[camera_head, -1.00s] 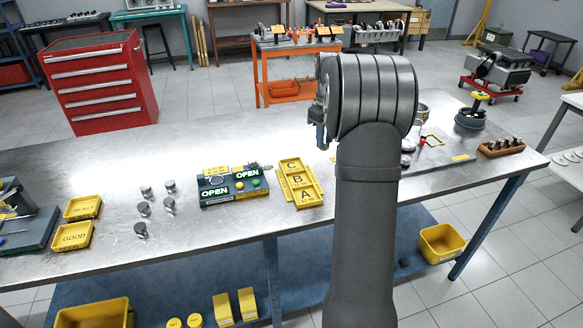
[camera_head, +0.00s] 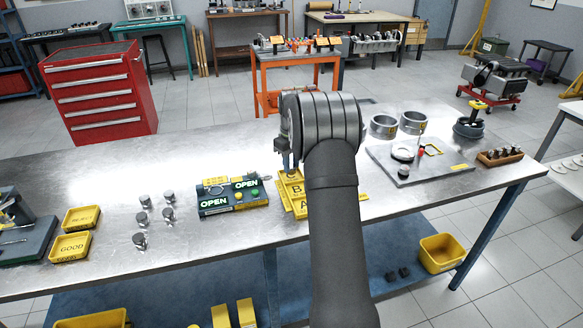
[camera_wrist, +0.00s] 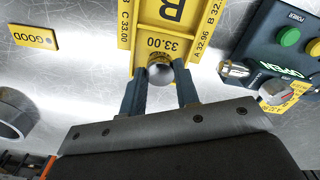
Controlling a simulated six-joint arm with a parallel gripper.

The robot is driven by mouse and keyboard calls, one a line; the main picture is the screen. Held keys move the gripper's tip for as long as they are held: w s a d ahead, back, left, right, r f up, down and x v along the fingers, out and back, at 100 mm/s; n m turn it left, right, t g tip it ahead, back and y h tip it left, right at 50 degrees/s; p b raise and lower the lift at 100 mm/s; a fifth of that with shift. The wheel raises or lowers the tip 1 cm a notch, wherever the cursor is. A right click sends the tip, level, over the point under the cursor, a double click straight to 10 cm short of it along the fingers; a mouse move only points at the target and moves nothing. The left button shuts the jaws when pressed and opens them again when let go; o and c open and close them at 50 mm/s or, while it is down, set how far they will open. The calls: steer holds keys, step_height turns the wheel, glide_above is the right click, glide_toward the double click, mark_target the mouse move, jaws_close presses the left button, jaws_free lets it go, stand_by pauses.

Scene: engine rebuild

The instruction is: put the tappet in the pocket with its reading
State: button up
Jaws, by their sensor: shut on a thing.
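My gripper (camera_wrist: 160,88) is shut on a steel tappet (camera_wrist: 160,74), whose rounded end shows between the fingers. In the wrist view the tappet is over the near edge of the yellow lettered tray (camera_wrist: 145,28), by the pocket marked B and a 33.00 label. I cannot tell whether it touches the tray. In the head view my gripper (camera_head: 288,165) hangs over the far part of the tray (camera_head: 299,206); the A and B pockets show partly and C is hidden. Side labels include C 33.00 and A 32.96. The gauge box (camera_head: 233,197) reads OPEN on two displays.
Several tappets (camera_head: 141,218) stand left of the gauge box. Yellow REJECT (camera_head: 82,218) and GOOD (camera_head: 70,247) trays lie farther left. Metal rings (camera_head: 383,125) and a grey plate (camera_head: 420,165) are to the right. The gauge box stands close to the lettered tray.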

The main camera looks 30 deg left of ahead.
mark_target(292, 166)
steer(key=shift+f, duration=0.9)
steer(key=o, duration=1)
steer(key=shift+f, duration=0.15)
steer(key=shift+o, duration=0.2)
step_height(292, 166, up, 12)
steer(key=shift+f, duration=4.25)
